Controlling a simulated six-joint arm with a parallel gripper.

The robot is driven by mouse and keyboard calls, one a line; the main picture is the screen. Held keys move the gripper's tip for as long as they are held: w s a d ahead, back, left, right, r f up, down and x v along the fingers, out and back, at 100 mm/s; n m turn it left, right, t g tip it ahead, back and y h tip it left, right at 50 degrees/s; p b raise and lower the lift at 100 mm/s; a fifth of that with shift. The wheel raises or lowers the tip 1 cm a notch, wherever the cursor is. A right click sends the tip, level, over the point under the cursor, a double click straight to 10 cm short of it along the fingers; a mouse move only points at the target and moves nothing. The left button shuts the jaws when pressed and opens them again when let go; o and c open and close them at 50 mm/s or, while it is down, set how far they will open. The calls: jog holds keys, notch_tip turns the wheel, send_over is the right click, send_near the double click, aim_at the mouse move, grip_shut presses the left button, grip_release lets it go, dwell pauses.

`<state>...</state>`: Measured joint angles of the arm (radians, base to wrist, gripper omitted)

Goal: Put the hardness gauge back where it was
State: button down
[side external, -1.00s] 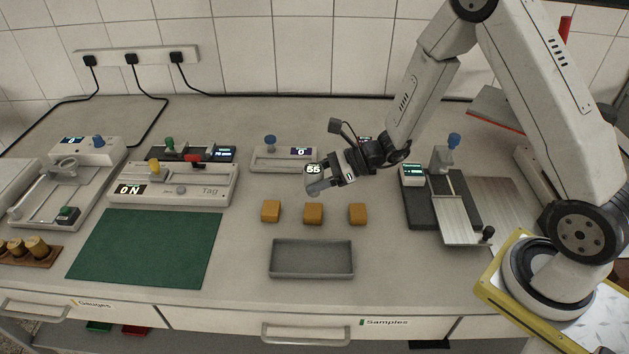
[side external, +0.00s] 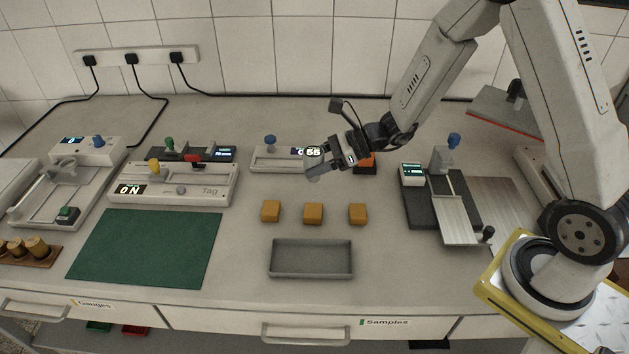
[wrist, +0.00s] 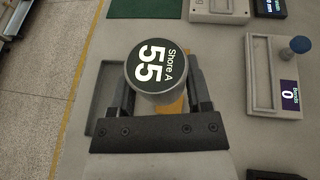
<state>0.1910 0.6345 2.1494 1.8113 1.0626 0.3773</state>
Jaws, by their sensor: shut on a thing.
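The hardness gauge (side external: 314,165) is a grey cylinder with a round dark display reading 55; in the wrist view the gauge (wrist: 153,68) shows "Shore A 55". My gripper (side external: 328,166) is shut on it and holds it in the air above the bench, behind the row of orange-brown blocks. In the wrist view my gripper's fingers (wrist: 160,98) stand on both sides of the gauge body. The gauge's lower end is hidden in the wrist view.
Several blocks (side external: 313,213) stand behind a grey tray (side external: 312,273). A bend tester (side external: 267,158) is behind the gauge, with an orange-topped item (side external: 367,163) beside my gripper. A slide device (side external: 465,215) stands right. A green mat (side external: 145,248) lies left.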

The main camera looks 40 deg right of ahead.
jog(key=shift+s+d, duration=0.3)
jog(key=shift+d, duration=0.2)
jog(key=s+d, duration=0.8)
jog(key=s, duration=0.2)
jog(key=shift+r, duration=0.45)
jog(key=shift+d, duration=0.1)
jog(key=w+f, duration=0.2)
jog(key=w, duration=0.2)
jog(key=w+f, duration=0.3)
jog(key=w, duration=0.1)
jog(key=w+f, duration=0.3)
jog(key=w, duration=0.1)
jog(key=shift+w+d+f, duration=0.15)
jog(key=shift+w+d, duration=0.05)
jog(key=shift+d, duration=0.1)
jog(key=shift+w+f, duration=0.5)
